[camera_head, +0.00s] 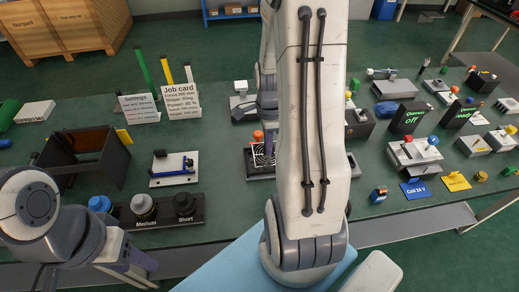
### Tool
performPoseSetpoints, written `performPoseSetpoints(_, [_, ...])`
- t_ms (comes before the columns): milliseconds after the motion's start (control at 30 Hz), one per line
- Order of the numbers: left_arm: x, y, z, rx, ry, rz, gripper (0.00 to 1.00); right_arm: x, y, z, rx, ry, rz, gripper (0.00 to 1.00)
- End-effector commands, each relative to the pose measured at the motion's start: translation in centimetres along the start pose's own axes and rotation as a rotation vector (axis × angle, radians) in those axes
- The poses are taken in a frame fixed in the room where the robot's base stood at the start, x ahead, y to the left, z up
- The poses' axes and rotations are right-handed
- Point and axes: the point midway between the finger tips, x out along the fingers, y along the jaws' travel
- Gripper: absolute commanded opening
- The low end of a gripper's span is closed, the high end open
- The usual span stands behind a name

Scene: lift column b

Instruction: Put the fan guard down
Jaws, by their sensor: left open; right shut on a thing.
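The fan guard (263,157) is a small white grid, seen over a dark square block left of my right arm's big white link. An orange knob-like part shows just above it. My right gripper (257,108) is a dark shape above the guard, partly behind that link. It is shut on the fan guard, but its fingertips and the contact are hard to make out. I cannot tell whether the guard touches the block. My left gripper (140,270) is open and empty at the lower left, near the bench's front edge, and shows only partly.
A job card (170,100) stands behind a small blue-handled fixture on a white plate (174,168). A brown open box (88,158) and a rack of round knobs (160,212) stand at left. Switch boxes (414,155) and signs crowd the right. My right arm hides the bench's middle.

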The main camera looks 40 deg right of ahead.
Motion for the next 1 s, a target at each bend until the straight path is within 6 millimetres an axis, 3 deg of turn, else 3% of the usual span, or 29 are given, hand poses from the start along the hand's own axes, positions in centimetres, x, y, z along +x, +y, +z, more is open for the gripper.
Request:
performPoseSetpoints(100, [-0.3,0.0,0.0,0.0,0.0,0.0,0.5,1.2,-1.9,1.1,-0.002,0.0,0.0,0.0])
performPoseSetpoints(233, [-0.3,0.0,0.0,0.0,0.0,0.0,0.5,1.9,-2.8,1.6,-0.002,0.0,-0.001,0.0])
performPoseSetpoints(567, [-0.4,0.0,0.0,0.0,0.0,0.0,0.5,5.8,-2.9,1.7,-0.001,0.0,0.002,0.0])
performPoseSetpoints(933, [-0.2,0.0,0.0,0.0,0.0,0.0,0.5,6.2,-3.0,1.7,-0.002,0.0,-0.002,0.0])
performPoseSetpoints(967, [-0.3,0.0,0.0,0.0,0.0,0.0,0.5,6.2,-3.0,1.7,-0.002,0.0,-0.002,0.33])
performPoseSetpoints(1000, [-0.3,0.0,0.0,0.0,0.0,0.0,0.5,6.1,-3.0,1.7,-0.002,0.0,-0.002,0.48])
